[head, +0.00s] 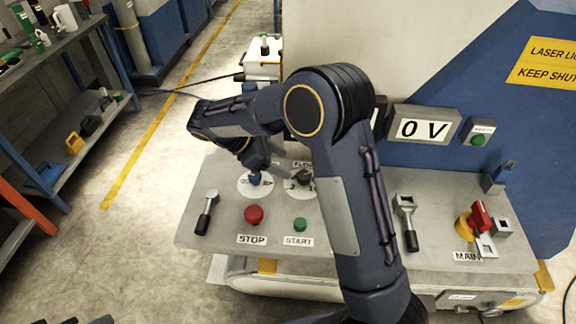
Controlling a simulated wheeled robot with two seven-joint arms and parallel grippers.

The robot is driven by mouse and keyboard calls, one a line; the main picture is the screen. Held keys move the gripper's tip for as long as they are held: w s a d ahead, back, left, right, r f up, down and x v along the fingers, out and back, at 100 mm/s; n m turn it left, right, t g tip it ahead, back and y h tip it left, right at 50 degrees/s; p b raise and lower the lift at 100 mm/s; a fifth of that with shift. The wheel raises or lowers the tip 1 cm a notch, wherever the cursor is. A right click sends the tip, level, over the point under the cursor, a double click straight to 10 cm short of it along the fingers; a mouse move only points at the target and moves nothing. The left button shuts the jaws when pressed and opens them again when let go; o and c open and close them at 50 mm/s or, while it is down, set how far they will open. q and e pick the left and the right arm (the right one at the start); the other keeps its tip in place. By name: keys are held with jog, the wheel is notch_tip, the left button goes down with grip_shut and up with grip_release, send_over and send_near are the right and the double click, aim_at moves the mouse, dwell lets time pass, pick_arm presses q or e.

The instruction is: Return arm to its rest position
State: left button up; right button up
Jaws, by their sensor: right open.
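My right arm comes up from the lower right, bends at a high elbow and reaches left over the grey control panel (337,267). The gripper is open. My left gripper does not show; only dark parts edge in at the bottom left.
Beside the gripper is a dark knob (300,179) under a FLOW label. In front are a red STOP button (254,214) and green START button (300,224). Levers (207,212) (406,222) and a red-yellow MAIN switch (475,221) rise from the panel. A 0 V display (424,129) stands behind.

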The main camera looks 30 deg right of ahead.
dwell(0.5)
jog(key=s+d+r+m+t+y, duration=0.1)
jog(key=s+d+r+m+y, duration=0.2)
jog(key=s, duration=0.4)
jog(key=s+r+m+t+y, duration=0.1)
jog(key=s+r+m+y, duration=0.1)
jog(key=s+m+y, duration=0.3)
jog(key=s+a+m+t+y, duration=0.2)
jog(key=s+m+t, duration=0.1)
jog(key=s, duration=0.3)
jog(key=s+a+m+t+y, duration=0.2)
jog(key=s+m+t, duration=0.1)
jog(key=s+m, duration=0.2)
jog(key=shift+s+a+r, duration=0.25)
jog(key=shift+s+a, duration=0.05)
jog(key=shift+s, duration=0.5)
